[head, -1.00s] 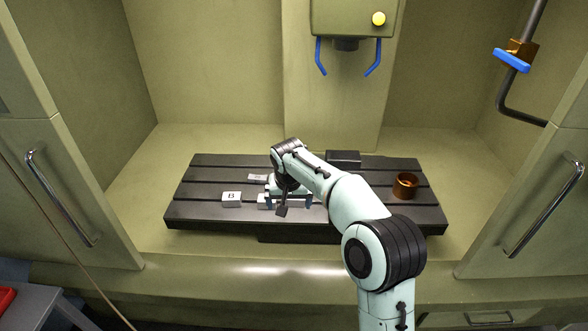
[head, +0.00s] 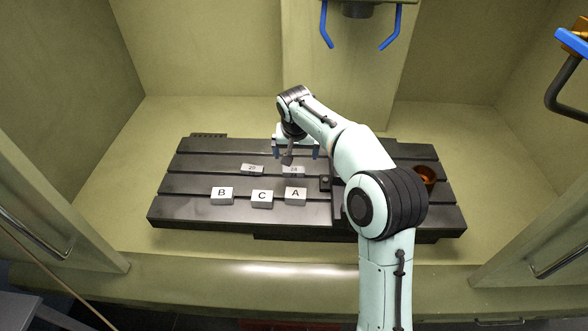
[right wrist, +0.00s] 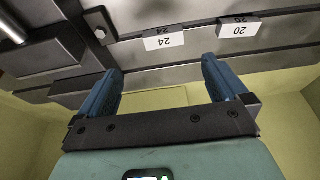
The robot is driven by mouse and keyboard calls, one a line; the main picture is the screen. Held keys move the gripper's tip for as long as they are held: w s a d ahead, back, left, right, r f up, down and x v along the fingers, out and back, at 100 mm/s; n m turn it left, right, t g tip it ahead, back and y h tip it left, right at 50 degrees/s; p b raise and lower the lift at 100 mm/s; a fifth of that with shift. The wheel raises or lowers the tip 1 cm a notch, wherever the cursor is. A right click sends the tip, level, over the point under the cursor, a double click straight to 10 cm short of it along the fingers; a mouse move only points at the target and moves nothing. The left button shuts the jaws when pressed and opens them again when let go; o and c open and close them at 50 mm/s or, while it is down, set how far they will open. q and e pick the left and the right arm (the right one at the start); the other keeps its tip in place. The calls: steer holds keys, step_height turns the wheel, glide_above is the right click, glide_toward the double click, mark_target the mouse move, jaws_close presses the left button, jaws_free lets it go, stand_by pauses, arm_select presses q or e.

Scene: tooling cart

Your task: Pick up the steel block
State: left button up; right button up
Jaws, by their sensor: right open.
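Several small pale grey metal-looking blocks lie on the dark slotted table. In the head view the front ones read B (head: 222,196), C (head: 262,199) and A (head: 295,196); behind them lie a block marked 20 (head: 252,168) and one marked 24 (head: 293,171). I cannot tell which is the steel block. My right gripper (head: 297,152) is open and empty, behind and above the 24 block. In the right wrist view its blue fingers (right wrist: 160,67) are spread, with the 24 block (right wrist: 164,39) and the 20 block (right wrist: 239,29) beyond them. My left gripper is not in view.
The slotted table (head: 185,178) has clear room at its left. A dark fixture (head: 325,184) stands right of the blocks. A copper-coloured cup (head: 425,175), partly hidden by my arm, stands at the right. A machine head with blue prongs (head: 391,27) hangs above.

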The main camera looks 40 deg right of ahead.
glide_above(294, 169)
steer(key=s+a, duration=0.1)
steer(key=s, duration=0.1)
step_height(294, 169, down, 5)
steer(key=shift+s+f, duration=0.1)
steer(key=shift+f, duration=0.05)
steer(key=shift+w+a+x, duration=0.1)
steer(key=shift+w+x, duration=0.05)
steer(key=shift+x, duration=1.25)
steer(key=shift+w+a+x, duration=0.1)
steer(key=shift+w+x, duration=0.1)
steer(key=shift+x, duration=1.15)
steer(key=shift+s, duration=0.1)
steer(key=shift+c, duration=0.3)
steer(key=c, duration=1.3)
